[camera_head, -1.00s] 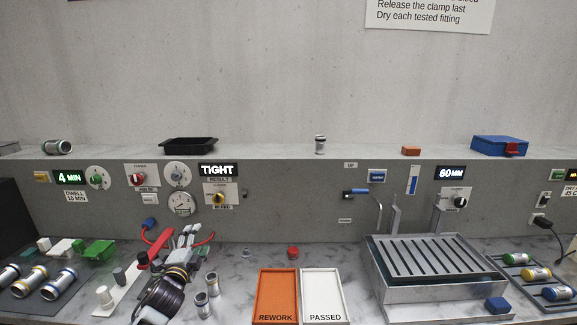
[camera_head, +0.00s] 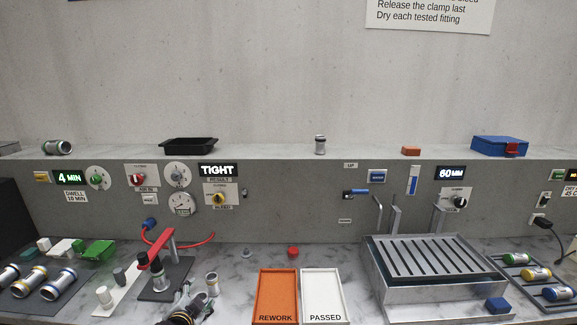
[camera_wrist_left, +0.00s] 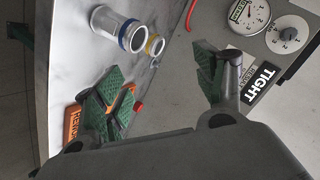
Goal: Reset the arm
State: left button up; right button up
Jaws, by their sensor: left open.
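My left gripper (camera_head: 190,301) is low in the head view, in front of the clamp stand, with only its front end showing at the bottom edge. In the left wrist view its two green-padded fingers (camera_wrist_left: 163,82) stand wide apart with nothing between them. The red-handled clamp (camera_head: 157,248) on its dark base stands just behind the gripper, apart from it. My right gripper is not in view.
The orange REWORK tray (camera_head: 259,297) and white PASSED tray (camera_head: 342,297) lie to the right. A grated metal basin (camera_head: 400,293) is farther right. Ringed fittings (camera_head: 60,283) lie on a dark mat at left. The panel reads TIGHT (camera_head: 217,170).

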pick_arm(q)
jog(key=s+d+f+n+g+h, duration=0.1)
jog(key=s+d+f+n+g, duration=0.15)
jog(key=s, duration=0.65)
jog(key=s+d+f+n+g, duration=0.1)
jog(key=s+f+n+g, duration=0.2)
jog(key=s, duration=0.6)
jog(key=s+d+f+n+g+h, duration=0.15)
jog(key=s+g, duration=0.25)
jog(key=s, duration=0.5)
notch_tip(320, 180, down, 34)
jog(key=s, duration=0.2)
jog(key=s+a+f+g, duration=0.1)
jog(key=s+a+f, duration=0.1)
jog(key=s+f, duration=0.7)
jog(key=s+a+f+g, duration=0.1)
jog(key=s+f, duration=0.9)
jog(key=s, duration=0.3)
jog(key=shift+s+a+f+y, duration=0.25)
jog(key=shift+a+y, duration=0.15)
jog(key=shift+y, duration=0.05)
